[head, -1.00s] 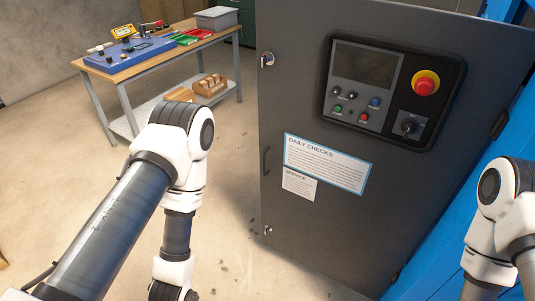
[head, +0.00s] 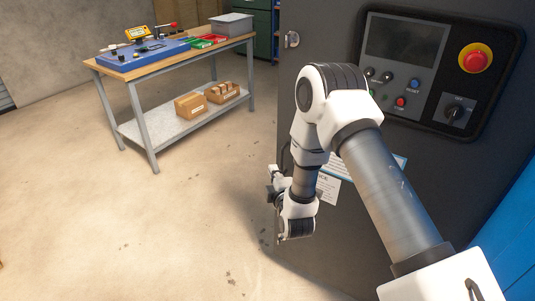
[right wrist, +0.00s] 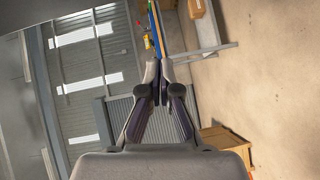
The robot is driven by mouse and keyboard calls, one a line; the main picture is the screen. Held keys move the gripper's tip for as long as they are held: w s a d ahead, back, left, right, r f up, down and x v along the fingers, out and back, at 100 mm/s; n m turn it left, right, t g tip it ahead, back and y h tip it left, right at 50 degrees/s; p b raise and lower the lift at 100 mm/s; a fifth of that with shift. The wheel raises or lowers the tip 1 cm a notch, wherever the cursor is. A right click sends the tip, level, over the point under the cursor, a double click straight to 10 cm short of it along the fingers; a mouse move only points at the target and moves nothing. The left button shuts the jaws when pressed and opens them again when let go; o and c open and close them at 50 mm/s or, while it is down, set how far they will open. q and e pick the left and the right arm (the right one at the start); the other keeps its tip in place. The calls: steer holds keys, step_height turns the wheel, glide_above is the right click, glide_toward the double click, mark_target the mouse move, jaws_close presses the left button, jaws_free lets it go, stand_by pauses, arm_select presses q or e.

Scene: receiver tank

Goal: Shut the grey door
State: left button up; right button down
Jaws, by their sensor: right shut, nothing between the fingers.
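The grey door (head: 460,160) fills the right of the head view, with its free edge on the left and a blue frame (head: 507,240) at its right. Its dark handle, near that edge, is partly hidden by my right arm. My right gripper (head: 272,186) is at the door's left edge, low, just below the handle; I cannot tell whether it touches the door. In the right wrist view its fingers (right wrist: 160,72) are together with nothing between them. My left gripper is out of view.
The door carries a control panel (head: 405,42) with a red stop button (head: 476,58), and paper notices partly behind my arm. A workbench (head: 180,53) with trays and boxes stands back left. The floor (head: 130,220) between is clear.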

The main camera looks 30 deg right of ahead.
arm_select(q)
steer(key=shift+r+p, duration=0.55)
steer(key=shift+p, duration=0.4)
arm_select(e)
steer(key=w+d+r+n+t+h, duration=0.1)
steer(key=w+d+r, duration=0.1)
steer(key=w+d, duration=0.6)
steer(key=w, duration=0.3)
steer(key=shift+w+d+r, duration=0.3)
steer(key=shift+w, duration=0.1)
